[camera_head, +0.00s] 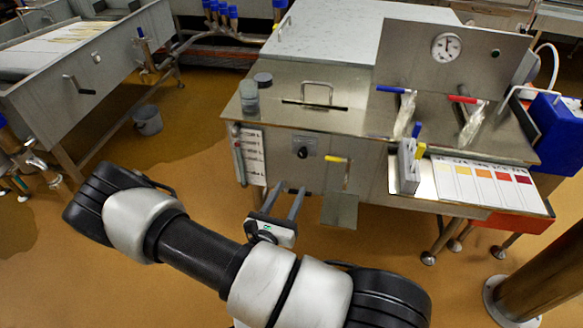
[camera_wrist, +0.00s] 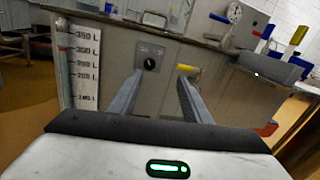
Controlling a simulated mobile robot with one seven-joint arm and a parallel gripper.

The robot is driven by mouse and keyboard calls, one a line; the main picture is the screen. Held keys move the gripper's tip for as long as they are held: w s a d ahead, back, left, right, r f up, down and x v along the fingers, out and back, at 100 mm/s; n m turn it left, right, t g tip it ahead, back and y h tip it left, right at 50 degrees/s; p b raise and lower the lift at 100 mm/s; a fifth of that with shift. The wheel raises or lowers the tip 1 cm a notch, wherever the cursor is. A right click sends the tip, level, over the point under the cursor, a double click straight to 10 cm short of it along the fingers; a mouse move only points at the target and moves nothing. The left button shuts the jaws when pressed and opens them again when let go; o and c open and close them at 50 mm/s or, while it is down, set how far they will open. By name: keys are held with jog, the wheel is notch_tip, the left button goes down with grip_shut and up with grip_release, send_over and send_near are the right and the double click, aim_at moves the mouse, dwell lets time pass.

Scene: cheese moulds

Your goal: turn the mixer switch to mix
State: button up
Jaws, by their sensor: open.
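The mixer switch (camera_head: 303,152) is a small black round knob on a grey plate on the front of the steel vat. It also shows in the wrist view (camera_wrist: 151,64), just beyond and between my finger tips. My gripper (camera_head: 287,194) is open and empty, in front of the vat and a little below and left of the knob in the head view. In the wrist view my gripper (camera_wrist: 157,78) has its fingers spread on either side of the knob's line. The fingers appear apart from the panel. The knob's label is too small to read.
A yellow-handled valve (camera_head: 337,159) is right of the switch, above a small metal plate (camera_head: 340,210). A level scale (camera_head: 252,156) is at the left. Blue (camera_head: 392,89) and red (camera_head: 463,99) valve handles and a colour chart (camera_head: 490,187) are at the right. A bucket (camera_head: 148,121) stands on the floor.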

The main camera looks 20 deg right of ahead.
aim_at(302, 155)
jog(key=shift+n+t+y, duration=0.5)
jog(key=shift+n+y, duration=0.1)
jog(key=shift+n, duration=0.2)
jog(key=b+x, duration=0.1)
jog(key=x, duration=0.4)
jog(key=f+b+x, duration=0.1)
jog(key=x, duration=0.5)
jog(key=f+b+x, duration=0.1)
jog(key=x, duration=0.5)
jog(key=shift+w+a+f, duration=0.1)
jog(key=shift+w+a, duration=0.15)
jog(key=shift+a, duration=0.1)
jog(key=c, duration=1)
